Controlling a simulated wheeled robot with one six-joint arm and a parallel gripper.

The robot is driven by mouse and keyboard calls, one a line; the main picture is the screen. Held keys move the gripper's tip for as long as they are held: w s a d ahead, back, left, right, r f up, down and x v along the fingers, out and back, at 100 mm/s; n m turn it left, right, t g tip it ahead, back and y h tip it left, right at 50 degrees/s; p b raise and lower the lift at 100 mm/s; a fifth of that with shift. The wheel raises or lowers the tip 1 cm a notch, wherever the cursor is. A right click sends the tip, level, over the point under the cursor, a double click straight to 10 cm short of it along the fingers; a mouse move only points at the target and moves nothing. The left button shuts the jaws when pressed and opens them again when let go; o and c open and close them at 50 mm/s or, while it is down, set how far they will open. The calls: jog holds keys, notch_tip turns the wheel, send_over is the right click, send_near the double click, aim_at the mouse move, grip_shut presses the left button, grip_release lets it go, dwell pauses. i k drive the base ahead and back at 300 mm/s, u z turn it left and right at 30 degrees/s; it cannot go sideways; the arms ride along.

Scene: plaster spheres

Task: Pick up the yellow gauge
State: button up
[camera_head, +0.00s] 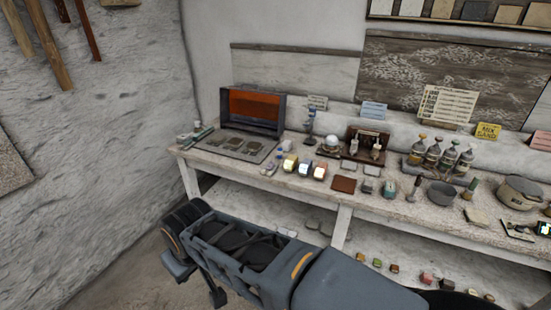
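A small yellow-sided block (290,162) stands near the front edge of the workbench (250,170), left of centre. It is the most likely yellow gauge, but it is too small to read any marking. Two similar pale-topped blocks stand to its right, one (305,167) close beside it and another (320,172) beyond that. My grey arm crosses the foreground below the bench, apart from these blocks. I cannot make out my gripper's fingers in this view.
A dark tray with an orange panel (254,105) stands behind left. A brown square (344,184) lies right of the blocks. Several bottles (432,152), a grey pot (440,194) and a lidded pot (519,192) fill the right side. A yellow sign (487,131) stands behind them.

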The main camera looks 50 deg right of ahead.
aim_at(290, 164)
jog(key=z, duration=0.4)
jog(key=i, duration=0.95)
jog(key=z, duration=0.95)
jog(key=i, duration=0.4)
jog(key=z, duration=0.3)
